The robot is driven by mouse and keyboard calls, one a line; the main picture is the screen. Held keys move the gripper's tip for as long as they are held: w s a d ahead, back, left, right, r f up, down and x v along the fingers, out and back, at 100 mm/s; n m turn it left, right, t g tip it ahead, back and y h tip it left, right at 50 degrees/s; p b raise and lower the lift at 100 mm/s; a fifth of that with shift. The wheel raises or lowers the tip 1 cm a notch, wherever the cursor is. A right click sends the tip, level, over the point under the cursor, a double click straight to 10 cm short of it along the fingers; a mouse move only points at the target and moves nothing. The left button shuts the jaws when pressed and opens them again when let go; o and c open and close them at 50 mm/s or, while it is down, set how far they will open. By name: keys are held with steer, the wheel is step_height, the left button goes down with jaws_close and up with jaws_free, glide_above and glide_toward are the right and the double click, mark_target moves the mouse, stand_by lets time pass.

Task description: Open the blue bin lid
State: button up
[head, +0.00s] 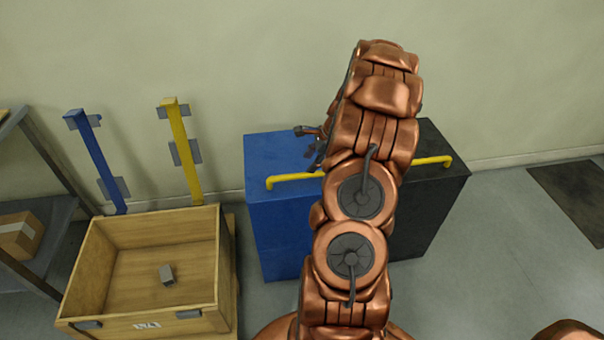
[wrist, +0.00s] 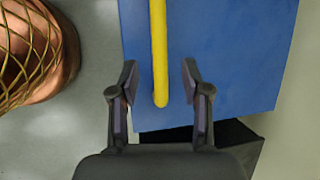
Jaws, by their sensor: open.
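The blue bin (head: 280,235) stands against the wall, and its blue lid (head: 275,155) lies flat, closed on top. A yellow bar handle (head: 290,179) runs along the lid near its front edge; my arm hides its right end. In the wrist view the blue lid (wrist: 225,50) fills the upper middle, with the yellow handle (wrist: 159,50) running down it. My open gripper (wrist: 159,76) is over the lid, one finger on each side of the handle, not closed on it. In the head view my gripper (head: 309,138) is mostly hidden behind my arm.
A dark bin (head: 430,205) with its own yellow handle (head: 433,161) stands right beside the blue one. A wooden crate (head: 225,270) holding a small grey block (head: 167,274) is at left. Blue (head: 98,165) and yellow (head: 183,150) posts stand by the wall.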

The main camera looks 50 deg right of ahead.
mark_target(301, 174)
steer(key=x, duration=0.7)
steer(key=shift+a, duration=0.15)
jaws_close()
stand_by(0.5)
